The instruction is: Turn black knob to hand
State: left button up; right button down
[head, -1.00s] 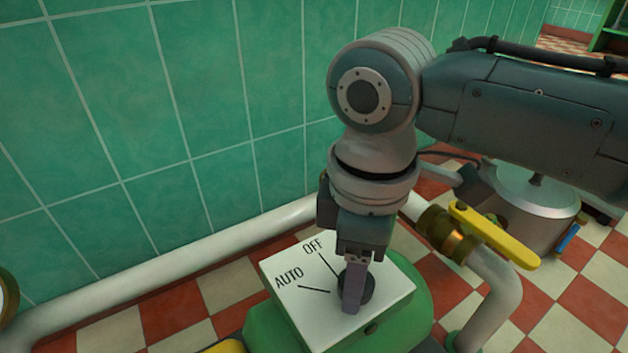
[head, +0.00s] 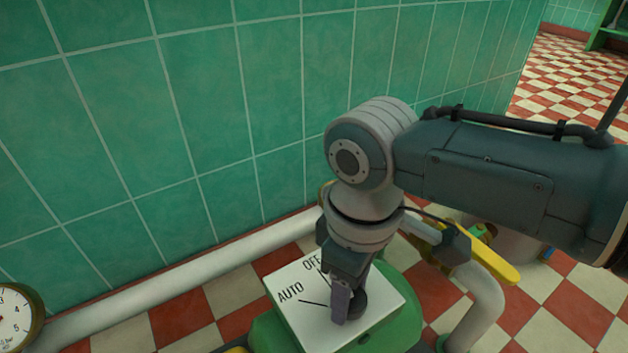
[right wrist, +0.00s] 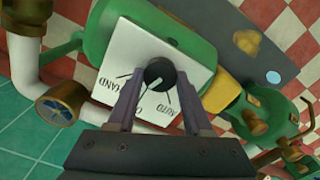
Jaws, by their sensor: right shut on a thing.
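The black knob (head: 358,303) sits on a white plate (head: 389,300) marked AUTO and OFF, on top of a green housing (head: 268,335). In the right wrist view the black knob (right wrist: 159,73) shows between my right gripper's fingers, and HAND and AUTO can be read on the white plate (right wrist: 135,40). The OFF marking is partly covered by the gripper there. My right gripper (head: 347,306) points down and is shut on the knob; it also shows in the right wrist view (right wrist: 160,80). I cannot tell surely which marking the knob points to. My left gripper is out of view.
A green tiled wall (head: 220,110) rises behind, with a white pipe (head: 150,285) along its foot. A yellow valve lever (head: 490,262) is close to the right of the housing. A round gauge (head: 14,318) is at the lower left.

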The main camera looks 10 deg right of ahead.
jog(key=m+p, duration=0.1)
jog(key=m, duration=0.1)
jog(key=shift+r+m+p, duration=0.15)
jog(key=shift+m+p, duration=0.15)
jog(key=shift+p, duration=0.05)
jog(key=shift+m+p, duration=0.5)
jog(key=shift+m, duration=0.6)
jog(key=shift+c, duration=1.5)
grip_release()
notch_tip(320, 180, up, 10)
jog(key=p, duration=0.8)
jog(key=shift+f+p, duration=0.2)
jog(key=shift+p, duration=0.2)
